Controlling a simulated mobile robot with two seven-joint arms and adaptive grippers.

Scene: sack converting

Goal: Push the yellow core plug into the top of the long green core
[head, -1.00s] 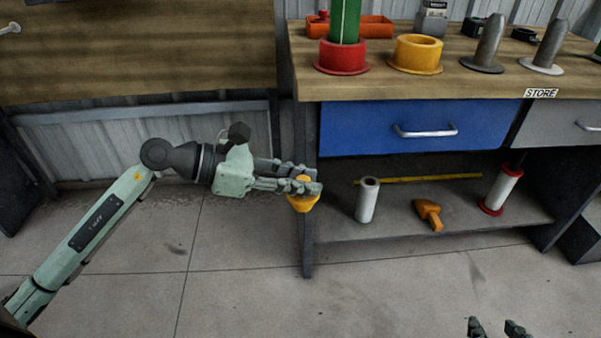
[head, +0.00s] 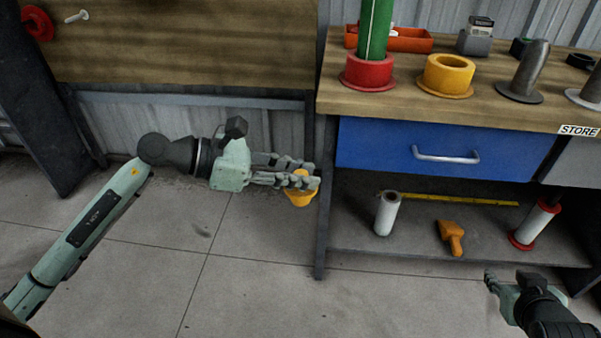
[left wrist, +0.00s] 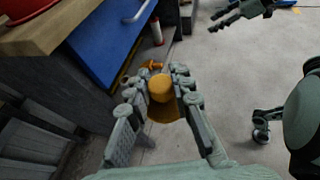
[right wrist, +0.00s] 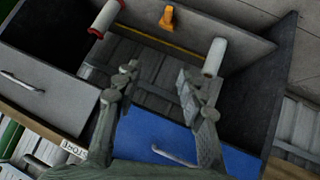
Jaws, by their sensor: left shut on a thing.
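The yellow core plug (head: 299,199) is held between the fingers of my left gripper (head: 310,180), in front of the bench's left leg and below the bench top. In the left wrist view the plug (left wrist: 160,88) sits between the fingers with its rounded end showing. The long green core (head: 375,28) stands upright in a red flanged holder (head: 367,72) on the bench top; its upper end is out of view. My right gripper (head: 502,281) is low at the right of the head view. In the right wrist view its fingers (right wrist: 157,78) are apart and empty.
A yellow flanged ring (head: 446,75) and grey spindles (head: 526,72) stand along the wooden bench top (head: 480,110). An orange tray (head: 405,40) is behind. Below are a blue drawer (head: 380,146) and a shelf with a white roll (head: 387,214) and an orange tool (head: 451,237).

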